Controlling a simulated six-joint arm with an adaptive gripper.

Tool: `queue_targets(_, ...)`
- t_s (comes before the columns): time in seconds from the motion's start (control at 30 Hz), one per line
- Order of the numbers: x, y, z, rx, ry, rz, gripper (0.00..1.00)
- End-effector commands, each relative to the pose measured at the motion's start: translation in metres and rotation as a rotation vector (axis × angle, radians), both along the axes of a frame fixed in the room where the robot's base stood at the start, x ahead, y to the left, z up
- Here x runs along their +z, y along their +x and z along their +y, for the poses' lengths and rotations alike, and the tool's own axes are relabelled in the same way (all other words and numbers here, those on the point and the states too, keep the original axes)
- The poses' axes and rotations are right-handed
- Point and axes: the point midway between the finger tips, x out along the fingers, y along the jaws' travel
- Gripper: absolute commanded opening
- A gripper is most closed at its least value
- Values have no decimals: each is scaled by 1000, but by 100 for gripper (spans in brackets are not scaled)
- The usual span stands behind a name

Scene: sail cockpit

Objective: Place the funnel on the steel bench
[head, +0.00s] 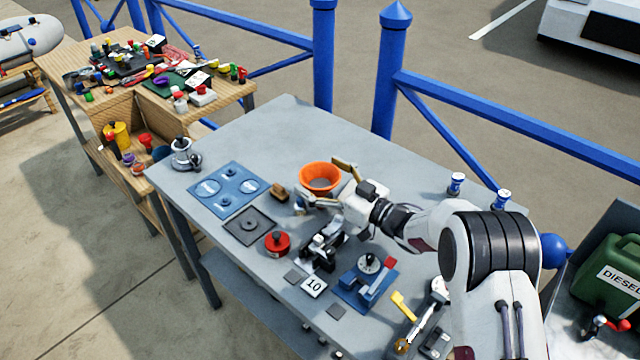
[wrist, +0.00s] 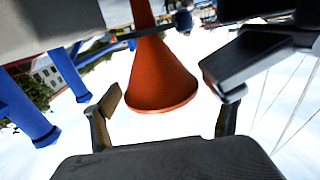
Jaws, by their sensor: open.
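The orange funnel (head: 320,178) is at the middle of the steel bench (head: 270,130) in the head view, wide mouth up. In the wrist view the funnel (wrist: 160,85) shows its rim towards me and its narrow stem running out at the top edge. My gripper (head: 322,186) is open, with one finger on either side of the funnel; in the wrist view a gap shows between the fingers (wrist: 168,108) and the rim. The stem's lower end is hidden, so I cannot tell whether it touches the bench.
A blue plate (head: 229,190), a red round part (head: 277,243) and a black fixture (head: 325,245) lie near the funnel. A grey metal pot (head: 183,155) stands at the left edge. The bench's back part is clear. Blue railings (head: 500,120) run behind it.

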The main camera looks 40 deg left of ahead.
Motion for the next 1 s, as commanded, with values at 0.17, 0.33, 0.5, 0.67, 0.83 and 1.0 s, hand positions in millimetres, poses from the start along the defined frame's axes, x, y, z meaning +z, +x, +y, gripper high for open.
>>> queue_targets(0.17,0,0,0,0,0,0,79)
queue_targets(0.33,0,0,0,0,0,0,48)
queue_targets(0.5,0,0,0,0,1,0,44)
queue_targets(0.67,1,0,0,0,1,0,44)
queue_targets(0.83,8,0,0,0,1,-1,44)
queue_targets(1.0,24,0,0,1,2,-1,44)
